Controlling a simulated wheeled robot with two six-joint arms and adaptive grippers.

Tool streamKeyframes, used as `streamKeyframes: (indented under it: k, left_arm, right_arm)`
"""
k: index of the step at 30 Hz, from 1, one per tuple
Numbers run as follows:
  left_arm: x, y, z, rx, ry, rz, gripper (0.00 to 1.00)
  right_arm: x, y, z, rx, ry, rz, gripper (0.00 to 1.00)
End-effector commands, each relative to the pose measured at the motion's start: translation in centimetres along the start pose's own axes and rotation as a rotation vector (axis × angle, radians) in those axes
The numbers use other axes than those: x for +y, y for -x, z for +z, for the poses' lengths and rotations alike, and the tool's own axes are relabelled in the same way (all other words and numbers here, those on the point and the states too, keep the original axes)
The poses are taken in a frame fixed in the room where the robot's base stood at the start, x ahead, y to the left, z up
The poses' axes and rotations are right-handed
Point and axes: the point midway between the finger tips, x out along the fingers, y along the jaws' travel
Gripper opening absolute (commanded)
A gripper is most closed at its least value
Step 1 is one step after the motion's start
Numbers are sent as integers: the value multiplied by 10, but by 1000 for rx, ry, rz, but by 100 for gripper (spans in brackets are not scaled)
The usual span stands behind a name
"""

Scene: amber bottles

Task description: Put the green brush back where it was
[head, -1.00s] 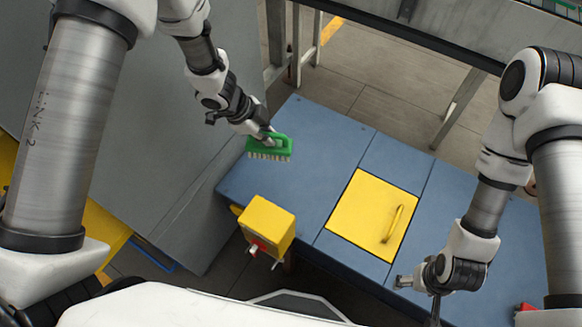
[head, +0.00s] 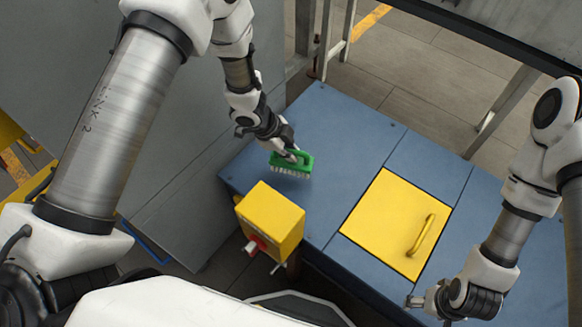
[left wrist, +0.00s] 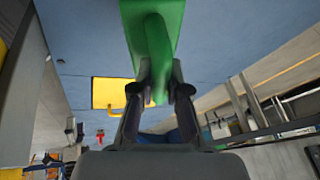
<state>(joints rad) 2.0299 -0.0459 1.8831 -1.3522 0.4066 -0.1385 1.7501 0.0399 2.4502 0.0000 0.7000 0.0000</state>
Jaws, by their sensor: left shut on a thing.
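The green brush (head: 303,165) is over the left part of the blue bench top (head: 330,130), with its pale bristles facing down. My left gripper (head: 292,155) is shut on the brush's handle from above. In the left wrist view the green brush (left wrist: 168,22) fills the top middle, its handle between the fingertips of my left gripper (left wrist: 160,82). I cannot tell whether the bristles touch the bench. My right gripper (head: 425,302) is low at the right, near the bench's front edge, away from the brush. Its fingers are too small to read.
A yellow panel with a handle (head: 390,215) is set in the bench top, right of the brush. A yellow box with a red part (head: 272,218) stands at the bench's front left edge. Bare blue surface lies between the brush and the panel.

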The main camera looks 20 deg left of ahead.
Motion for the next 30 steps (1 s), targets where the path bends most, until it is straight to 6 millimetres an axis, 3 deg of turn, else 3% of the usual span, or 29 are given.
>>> streamKeyframes:
  k: [8, 18, 19, 21, 30]
  left_arm:
    - [8, -39, 16, 1, 0, 0, 0]
    - [9, -42, 18, 0, 0, -1, 0]
    - [9, -42, 18, 0, 0, -1, 22]
    - [9, -42, 17, 0, 0, -1, 40]
    - [8, -40, 17, 0, 0, -1, 40]
  right_arm:
    - [0, -11, 0, 0, 0, 0, 76]
    - [0, -12, 0, 0, 0, 0, 76]
    - [0, -11, 0, 0, 0, 0, 76]
    - [0, -11, 0, 0, 0, 0, 76]
    - [0, -10, 0, 0, 0, 0, 76]
